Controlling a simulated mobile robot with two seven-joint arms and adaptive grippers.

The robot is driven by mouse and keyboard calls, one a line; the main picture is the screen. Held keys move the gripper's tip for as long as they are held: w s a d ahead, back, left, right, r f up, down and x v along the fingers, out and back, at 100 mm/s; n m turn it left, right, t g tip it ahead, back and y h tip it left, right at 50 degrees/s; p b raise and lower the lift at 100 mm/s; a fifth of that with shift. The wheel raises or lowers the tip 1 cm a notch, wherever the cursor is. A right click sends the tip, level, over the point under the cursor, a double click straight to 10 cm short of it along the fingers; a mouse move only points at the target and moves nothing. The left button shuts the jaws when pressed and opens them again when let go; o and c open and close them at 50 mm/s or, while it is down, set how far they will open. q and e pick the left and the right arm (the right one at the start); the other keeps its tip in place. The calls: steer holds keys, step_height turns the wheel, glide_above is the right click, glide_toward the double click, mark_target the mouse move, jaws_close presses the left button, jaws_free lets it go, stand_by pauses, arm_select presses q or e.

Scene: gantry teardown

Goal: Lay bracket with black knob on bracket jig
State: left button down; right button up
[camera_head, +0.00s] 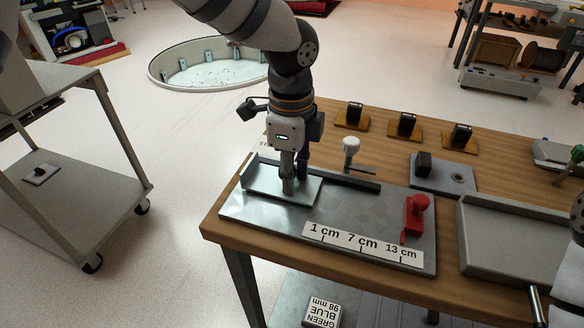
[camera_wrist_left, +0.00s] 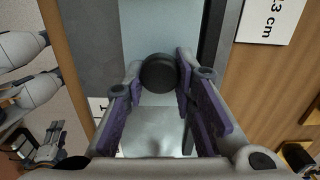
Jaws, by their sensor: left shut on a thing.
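The bracket (camera_head: 262,184) is a shiny grey metal plate over the left end of the bracket jig. Its round black knob (camera_wrist_left: 158,73) shows between the purple-padded fingers in the left wrist view. My left gripper (camera_head: 288,184) points down and is shut on the bracket's knob, which it mostly hides in the head view. The bracket looks flat and low; I cannot tell whether it fully rests on the jig. The jig (camera_head: 335,208) is a grey base plate with a dark rail along its back, a red clamp (camera_head: 415,218) at right and a "1 cm 7 cm 13 cm" label (camera_head: 362,242).
A white-knobbed post (camera_head: 351,150) stands behind the rail. Several orange-based black pieces (camera_head: 404,126) line the table's back. A grey plate with a black block (camera_head: 442,174) and a grey tray (camera_head: 520,240) are at right. A cart (camera_head: 75,195) stands left, across open floor.

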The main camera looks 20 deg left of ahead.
arm_select(q)
steer(key=shift+f, duration=0.3)
stand_by(0.5)
steer(key=c, duration=1.2)
jaws_free()
steer(key=shift+c, duration=0.2)
step_height(320, 180, up, 12)
